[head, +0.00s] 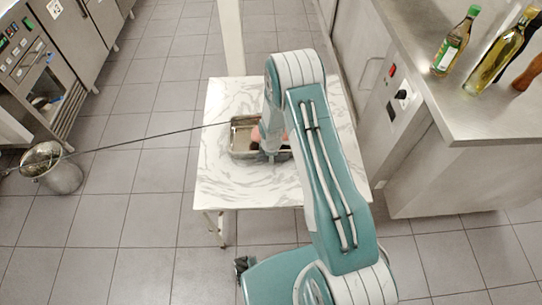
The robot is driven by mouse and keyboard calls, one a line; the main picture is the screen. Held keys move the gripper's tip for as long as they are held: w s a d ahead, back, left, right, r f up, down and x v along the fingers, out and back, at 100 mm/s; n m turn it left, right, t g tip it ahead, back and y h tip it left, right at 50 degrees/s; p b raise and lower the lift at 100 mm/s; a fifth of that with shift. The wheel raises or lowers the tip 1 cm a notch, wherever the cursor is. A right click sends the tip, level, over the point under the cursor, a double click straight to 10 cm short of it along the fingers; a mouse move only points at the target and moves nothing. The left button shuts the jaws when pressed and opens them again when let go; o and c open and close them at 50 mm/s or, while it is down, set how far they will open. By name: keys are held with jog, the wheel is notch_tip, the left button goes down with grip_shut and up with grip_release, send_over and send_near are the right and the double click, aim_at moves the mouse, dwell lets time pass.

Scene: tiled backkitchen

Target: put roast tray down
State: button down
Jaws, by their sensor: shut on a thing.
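The roast tray (240,137) is a shallow metal tray with something pinkish in it. It is over the marble-topped table (225,187), near the middle of the top. I cannot tell whether it rests on the top or is held just above it. My gripper (270,152) is at the tray and is shut on it. My own arm covers the right part of the tray and most of the fingers.
A metal bucket (60,178) stands on the floor at the left, with a long thin rod reaching from it towards the table. A steel counter (470,110) at the right carries bottles (455,42). Ovens (35,60) line the left. The table's front left is bare.

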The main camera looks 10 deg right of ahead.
jog(key=shift+w, duration=0.1)
jog(key=shift+c, duration=2)
grip_release()
